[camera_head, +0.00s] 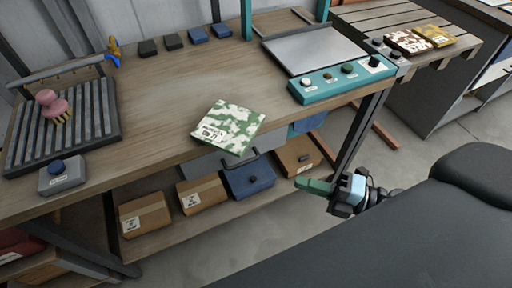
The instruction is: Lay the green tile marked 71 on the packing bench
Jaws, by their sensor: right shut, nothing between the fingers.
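The green and white camouflage-patterned tile (228,127) has a white label that appears to read 71. It lies flat at the front edge of a wooden bench (165,100), its near corner seeming to reach past the edge. No sign names this bench, so I cannot tell from writing whether it is the packing bench. My right gripper (308,186) is shut and empty, its green fingers pointing left. It is in front of the bench, below and to the right of the tile, apart from it. My left gripper is out of view.
A teal machine (340,80) with knobs stands right of the tile. A slatted grey tray (95,110) and a grey button box (62,176) are at the left. Boxes (203,193) fill the lower shelf. A slatted table (385,18) holds brown and yellow tiles. The bench middle is clear.

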